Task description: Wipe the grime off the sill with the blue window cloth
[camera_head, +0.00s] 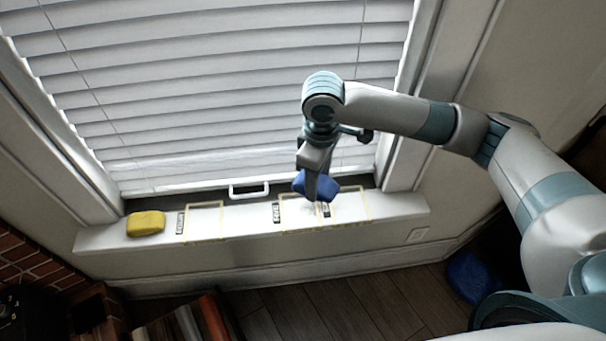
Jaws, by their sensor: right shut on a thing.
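The white sill (385,208) runs under the window with blinds. My right gripper (314,188) is shut on the blue window cloth (325,184) and holds it over the right part of the sill. The cloth is bunched up, and the gripper hides part of it. I cannot tell whether the cloth touches the sill. Faint pale marks (315,209) show just below the cloth; I cannot tell clearly whether they are grime. Thin yellow outlines (205,220) with small dark labels mark areas of the sill. My left gripper is out of view.
A yellow block-like item (146,223) lies at the sill's left end. A white window handle (249,188) stands above the sill's middle. Side frames border the window. Books (187,325) stand below left, and a blue object (470,276) sits on the floor at right.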

